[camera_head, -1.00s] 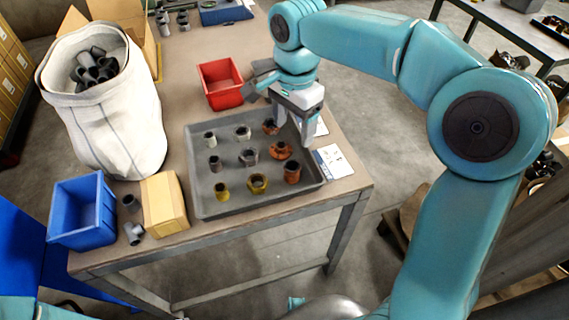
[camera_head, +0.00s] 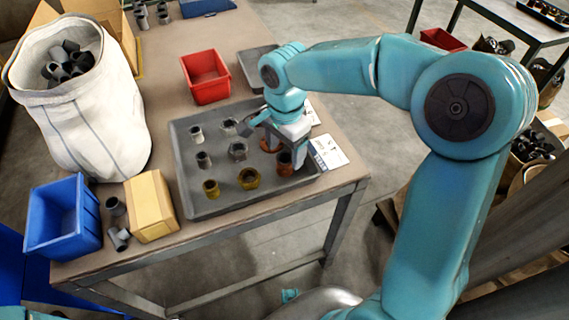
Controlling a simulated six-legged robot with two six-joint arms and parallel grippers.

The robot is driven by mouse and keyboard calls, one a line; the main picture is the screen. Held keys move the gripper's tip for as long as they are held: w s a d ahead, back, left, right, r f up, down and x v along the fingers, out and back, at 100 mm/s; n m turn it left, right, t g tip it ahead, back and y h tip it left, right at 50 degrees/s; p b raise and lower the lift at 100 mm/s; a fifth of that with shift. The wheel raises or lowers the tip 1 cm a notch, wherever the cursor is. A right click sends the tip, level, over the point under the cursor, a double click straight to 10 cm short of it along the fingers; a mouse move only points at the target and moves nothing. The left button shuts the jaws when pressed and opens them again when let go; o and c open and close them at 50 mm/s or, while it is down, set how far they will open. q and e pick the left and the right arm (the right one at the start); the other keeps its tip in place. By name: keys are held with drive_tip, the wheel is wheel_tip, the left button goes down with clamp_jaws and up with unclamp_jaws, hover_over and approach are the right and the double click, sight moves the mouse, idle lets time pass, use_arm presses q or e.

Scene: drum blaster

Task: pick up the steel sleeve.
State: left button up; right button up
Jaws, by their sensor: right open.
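The grey tray (camera_head: 222,206) on the workbench holds several short pipe fittings in rows. Two plain grey sleeve-like pieces stand upright in its left column, a back one (camera_head: 196,133) and a middle one (camera_head: 203,159); I cannot tell which is the steel sleeve. A grey fitting (camera_head: 229,126) and a dark grey hex-shaped fitting (camera_head: 238,151) stand in the middle column. My right gripper (camera_head: 273,146) is open over the tray's right side, around or above the rust-coloured fittings (camera_head: 285,163), partly hiding them. My left gripper is out of view.
A red bin (camera_head: 206,78) stands behind the tray. A blue bin (camera_head: 62,216), a cardboard box (camera_head: 151,205) and loose grey fittings (camera_head: 118,238) stand to its left. A white sack (camera_head: 90,125) of dark pipe pieces is at the left. A printed card (camera_head: 327,152) lies to the tray's right.

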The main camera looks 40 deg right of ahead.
sight(285, 158)
wheel_tip(285, 158, down, 4)
drive_tip(key=shift+r, duration=0.1)
drive_tip(key=shift+s, duration=0.1)
drive_tip(key=shift+c, duration=0.3)
drive_tip(key=c, duration=1.2)
drive_tip(key=shift+c, duration=0.3)
drive_tip(key=shift+r, duration=0.1)
